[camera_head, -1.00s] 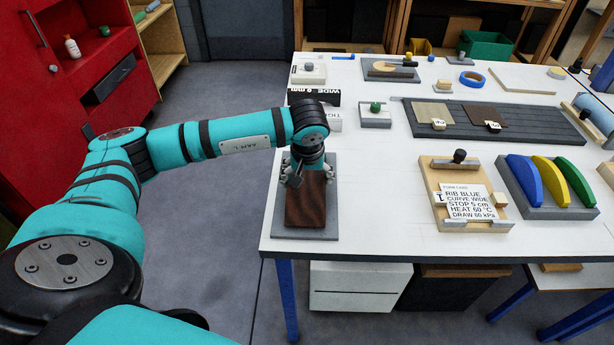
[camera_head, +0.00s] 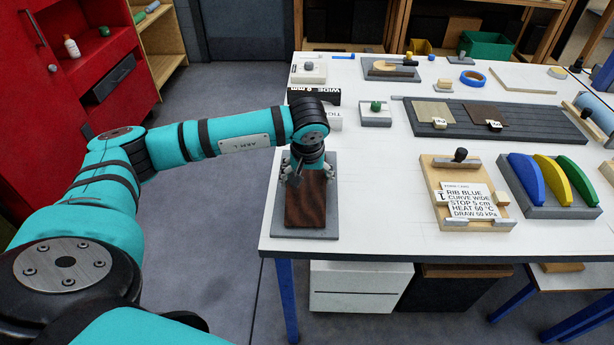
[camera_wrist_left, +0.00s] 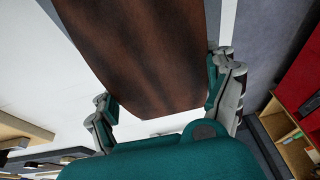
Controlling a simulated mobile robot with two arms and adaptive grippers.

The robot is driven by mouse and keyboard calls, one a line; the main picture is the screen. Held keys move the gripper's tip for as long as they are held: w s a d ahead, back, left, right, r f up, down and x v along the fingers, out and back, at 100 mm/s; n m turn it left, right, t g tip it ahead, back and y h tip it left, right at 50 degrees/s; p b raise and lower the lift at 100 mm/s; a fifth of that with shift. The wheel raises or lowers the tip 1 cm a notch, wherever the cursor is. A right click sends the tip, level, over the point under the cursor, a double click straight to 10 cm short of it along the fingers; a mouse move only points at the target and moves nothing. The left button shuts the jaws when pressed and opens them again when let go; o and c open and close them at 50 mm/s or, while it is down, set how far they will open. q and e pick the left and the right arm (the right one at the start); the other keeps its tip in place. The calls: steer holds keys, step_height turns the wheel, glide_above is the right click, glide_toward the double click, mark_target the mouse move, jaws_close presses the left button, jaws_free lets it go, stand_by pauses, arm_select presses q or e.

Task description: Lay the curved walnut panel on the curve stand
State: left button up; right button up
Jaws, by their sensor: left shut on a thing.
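The dark brown walnut panel (camera_head: 306,203) is at the left end of the white table, over a flat grey plate (camera_head: 328,178). The plate may be the curve stand, but I cannot tell. I also cannot tell whether the panel touches it. My left gripper (camera_head: 309,172) is shut on the panel's far end, coming from above. In the left wrist view the panel (camera_wrist_left: 150,45) lies between the two fingers of the gripper (camera_wrist_left: 163,92), one at each side edge. My right gripper is not in view.
A form card (camera_head: 470,203) lies on a wooden board right of centre. Blue, yellow and green curved ribs (camera_head: 526,183) stand on a grey base. A long dark slatted bed (camera_head: 540,124) lies behind. The white table (camera_head: 385,185) is clear between plate and board.

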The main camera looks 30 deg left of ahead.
arm_select(q)
steer(key=o, duration=1)
steer(key=shift+r, duration=0.1)
steer(key=v, duration=1.2)
